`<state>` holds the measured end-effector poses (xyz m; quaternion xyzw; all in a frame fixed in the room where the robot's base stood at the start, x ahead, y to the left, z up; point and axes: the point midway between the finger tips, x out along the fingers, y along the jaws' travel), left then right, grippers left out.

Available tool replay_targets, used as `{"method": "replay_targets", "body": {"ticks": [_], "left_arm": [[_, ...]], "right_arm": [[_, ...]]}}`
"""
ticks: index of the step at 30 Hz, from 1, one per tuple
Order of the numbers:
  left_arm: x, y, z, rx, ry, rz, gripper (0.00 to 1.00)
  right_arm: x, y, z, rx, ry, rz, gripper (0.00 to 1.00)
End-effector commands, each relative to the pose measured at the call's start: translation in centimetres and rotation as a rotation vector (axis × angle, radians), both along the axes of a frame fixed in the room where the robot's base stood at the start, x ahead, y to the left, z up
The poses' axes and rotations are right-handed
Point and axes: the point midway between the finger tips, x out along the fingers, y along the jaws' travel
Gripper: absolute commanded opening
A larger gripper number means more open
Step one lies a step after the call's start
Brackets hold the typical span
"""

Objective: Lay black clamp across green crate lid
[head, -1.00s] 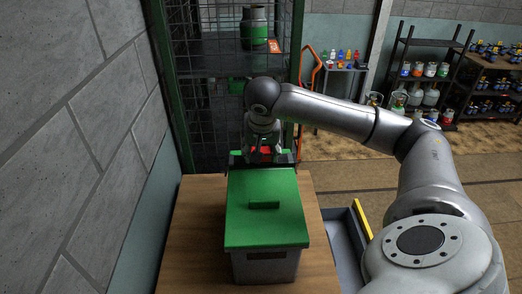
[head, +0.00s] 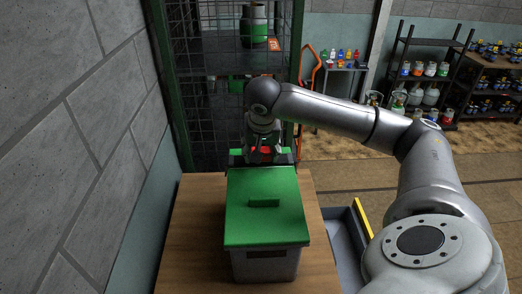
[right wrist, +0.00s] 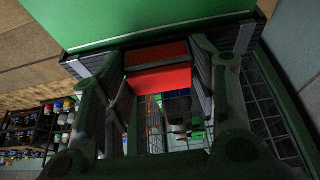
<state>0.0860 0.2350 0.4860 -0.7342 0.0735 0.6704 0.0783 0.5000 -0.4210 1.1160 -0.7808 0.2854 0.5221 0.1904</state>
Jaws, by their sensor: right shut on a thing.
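The green crate lid (head: 265,222) covers a grey crate (head: 265,265) and has a small raised green handle. It also fills the top of the right wrist view (right wrist: 160,18). My right gripper (head: 264,148) is at the lid's far edge, pointing down. In the right wrist view its fingers (right wrist: 160,80) are shut on a red block-like part (right wrist: 160,68). A dark bar, seemingly the black clamp (right wrist: 92,64), runs along the lid's edge on both sides of the red part. The fingers hide where they join. I cannot tell whether the bar touches the lid. My left gripper is not in view.
The crate stands on a wooden table (head: 190,235) with a grey wall (head: 60,130) close on the left. A green-framed wire cage (head: 205,100) rises behind the gripper. A grey tray with a yellow edge (head: 362,219) is right of the table. Shelves stand far right.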

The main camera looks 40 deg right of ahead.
Motion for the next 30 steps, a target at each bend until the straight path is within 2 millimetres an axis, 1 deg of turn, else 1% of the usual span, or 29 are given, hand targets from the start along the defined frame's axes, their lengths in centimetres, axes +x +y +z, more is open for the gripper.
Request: {"method": "replay_targets", "body": {"ticks": [3,14,15,19,20,30], "left_arm": [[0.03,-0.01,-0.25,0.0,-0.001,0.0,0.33],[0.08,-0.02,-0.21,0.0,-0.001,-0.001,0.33],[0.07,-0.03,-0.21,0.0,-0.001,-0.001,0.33],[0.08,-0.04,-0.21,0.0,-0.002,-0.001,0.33],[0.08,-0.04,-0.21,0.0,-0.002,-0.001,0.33],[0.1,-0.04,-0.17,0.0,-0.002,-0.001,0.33]], "right_arm": [[0.0,-0.01,-0.16,-0.001,-0.001,0.0,0.26],[0.0,-0.01,-0.12,-0.001,-0.001,0.0,0.26],[0.0,-0.01,-0.12,-0.001,-0.001,0.0,0.58],[0.0,-0.01,-0.13,-0.001,-0.001,0.0,0.75],[-0.01,-0.01,-0.13,-0.001,-0.001,0.0,0.78],[-0.02,0.0,-0.14,0.001,0.001,0.0,0.78]]}}
